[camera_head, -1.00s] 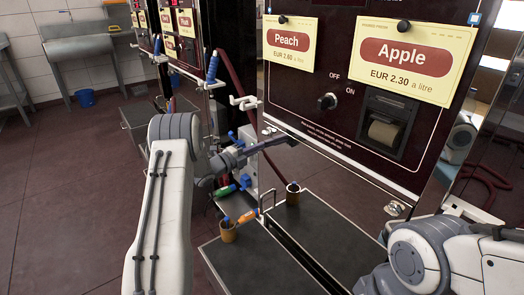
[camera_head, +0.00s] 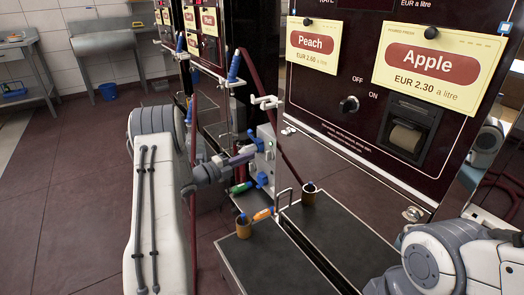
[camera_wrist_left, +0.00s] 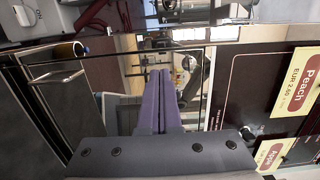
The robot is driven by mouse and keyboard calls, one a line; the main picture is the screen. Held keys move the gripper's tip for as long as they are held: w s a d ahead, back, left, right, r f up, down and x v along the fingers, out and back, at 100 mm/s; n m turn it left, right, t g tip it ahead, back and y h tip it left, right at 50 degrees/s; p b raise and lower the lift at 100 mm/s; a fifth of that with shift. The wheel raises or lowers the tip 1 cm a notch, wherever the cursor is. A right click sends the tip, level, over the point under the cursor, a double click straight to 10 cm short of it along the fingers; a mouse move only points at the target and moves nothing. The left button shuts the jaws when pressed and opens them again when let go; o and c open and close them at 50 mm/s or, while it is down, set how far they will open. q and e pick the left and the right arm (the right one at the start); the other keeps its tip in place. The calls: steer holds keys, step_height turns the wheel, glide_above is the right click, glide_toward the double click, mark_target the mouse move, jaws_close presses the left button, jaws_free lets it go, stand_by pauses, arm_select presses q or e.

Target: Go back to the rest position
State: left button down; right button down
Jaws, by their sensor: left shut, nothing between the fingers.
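My left arm (camera_head: 158,215) comes up from the bottom of the head view and bends toward the pumps. My right arm (camera_head: 445,255) shows only in part at the lower right of the head view. Its gripper is outside both views.
The Peach and Apple pump (camera_head: 335,110) stands close at the right. A dark red hose (camera_head: 258,95) hangs near the gripper. Open floor (camera_head: 60,190) lies at the left.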

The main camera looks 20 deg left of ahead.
arm_select(q)
steer(key=w+d+r+n+g+y, duration=0.2)
steer(key=d+n, duration=0.1)
steer(key=d, duration=0.4)
steer(key=w+d+r+n+g+y, duration=0.1)
steer(key=d+r+n+y, duration=0.1)
steer(key=d, duration=0.4)
steer(key=s+d+r+n+g+y, duration=0.1)
steer(key=s+d+n+g+y, duration=0.1)
steer(key=s+d+n, duration=0.45)
steer(key=s+d+n+g+y, duration=0.15)
steer(key=s+d+g, duration=0.4)
steer(key=s, duration=1.25)
steer(key=s+d+n+g+h, duration=0.1)
steer(key=s+d+n+g, duration=0.35)
steer(key=s, duration=1.35)
step_height(320, 180, up, 31)
steer(key=d+m+g+p, duration=0.1)
steer(key=d+p, duration=0.1)
steer(key=p, duration=2.9)
steer(key=shift+s+d+f+y, duration=0.2)
steer(key=shift+s+y, duration=0.1)
steer(key=shift+y, duration=0.05)
steer(key=shift+m, duration=0.25)
